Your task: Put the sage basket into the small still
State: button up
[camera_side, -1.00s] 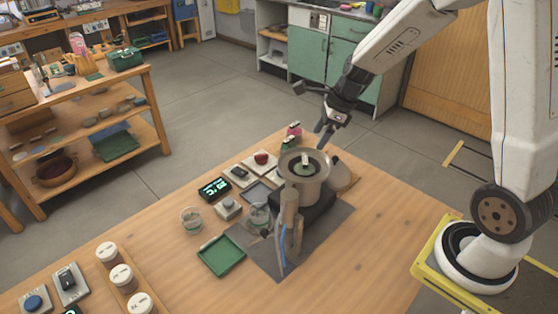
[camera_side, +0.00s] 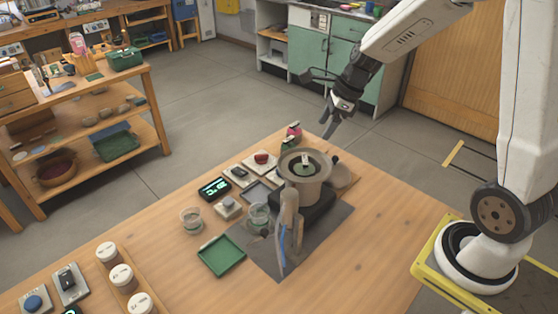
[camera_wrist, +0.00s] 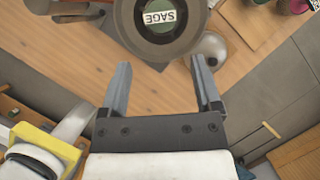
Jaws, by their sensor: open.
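The sage basket (camera_side: 304,166) sits inside the round mouth of the small still (camera_side: 303,191). Its white SAGE label (camera_wrist: 158,17) faces up in the wrist view, with green around it. The still's wide rim (camera_wrist: 160,51) encircles it; how deep it is seated I cannot tell. My gripper (camera_side: 329,127) is above and behind the still, clear of it. In the wrist view its two fingers (camera_wrist: 160,66) are spread, with nothing between them.
A grey domed piece (camera_wrist: 213,46) lies on a wooden board beside the still. A glass beaker (camera_side: 259,216), a green tray (camera_side: 221,256) and a display (camera_side: 214,188) stand left of the still. The table's front right is bare.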

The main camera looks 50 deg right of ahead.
jog(key=s+a+f+n+h, duration=0.1)
jog(key=s+a+n, duration=0.3)
jog(key=n, duration=0.9)
jog(key=s+a+f+n+h, duration=0.2)
jog(key=s+n, duration=0.5)
jog(key=n, duration=0.7)
jog(key=shift+a+f+g, duration=0.4)
jog(key=shift+a+f, duration=0.4)
jog(key=shift+a, duration=0.3)
